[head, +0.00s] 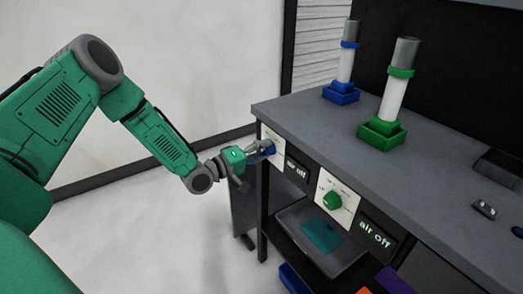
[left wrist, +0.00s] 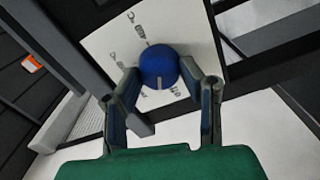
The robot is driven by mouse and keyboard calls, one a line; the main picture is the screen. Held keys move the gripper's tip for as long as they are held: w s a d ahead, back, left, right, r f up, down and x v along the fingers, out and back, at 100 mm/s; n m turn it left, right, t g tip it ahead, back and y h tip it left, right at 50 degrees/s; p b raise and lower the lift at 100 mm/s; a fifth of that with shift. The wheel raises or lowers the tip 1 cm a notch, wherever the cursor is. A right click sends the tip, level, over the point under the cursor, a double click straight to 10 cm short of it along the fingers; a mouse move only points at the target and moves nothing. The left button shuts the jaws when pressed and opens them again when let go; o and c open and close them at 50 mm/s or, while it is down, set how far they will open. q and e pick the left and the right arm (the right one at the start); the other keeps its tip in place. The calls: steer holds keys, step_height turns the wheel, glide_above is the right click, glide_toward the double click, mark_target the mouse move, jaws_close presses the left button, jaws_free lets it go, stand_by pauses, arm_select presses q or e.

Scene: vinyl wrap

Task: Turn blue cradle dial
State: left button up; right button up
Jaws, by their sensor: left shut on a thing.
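The blue dial (left wrist: 158,66) sits on a white panel with printed marks. In the left wrist view it is between the two fingers of my left gripper (left wrist: 160,92), which is shut on it. In the head view the left gripper (head: 257,150) covers most of the blue dial (head: 270,150) on the front of the grey bench. The blue cradle (head: 341,93) stands on the bench top at the back and holds a white roll with a grey top. A display beside the dial reads "air off" (head: 297,170). My right gripper is not in view.
A green dial (head: 332,200) and a second "air off" display (head: 376,235) are on the bench front to the right. The green cradle (head: 382,133) stands on top with its roll. A tray (head: 290,222) sits below. Floor at left is clear.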

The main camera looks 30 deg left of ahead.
arm_select(q)
steer(key=m, duration=0.5)
steer(key=shift+s+d+f+m, duration=0.1)
steer(key=shift+d+f+m, duration=0.1)
steer(key=shift+d+m, duration=0.2)
steer(key=m+p, duration=0.1)
steer(key=m, duration=0.4)
steer(key=shift+a, duration=0.1)
steer(key=m+p, duration=0.1)
steer(key=m, duration=0.4)
steer(key=shift+m, duration=0.4)
steer(key=shift+a+m, duration=0.1)
steer(key=shift+m, duration=2)
steer(key=o, duration=1)
steer(key=shift+o, duration=0.8)
steer(key=shift+w, duration=0.25)
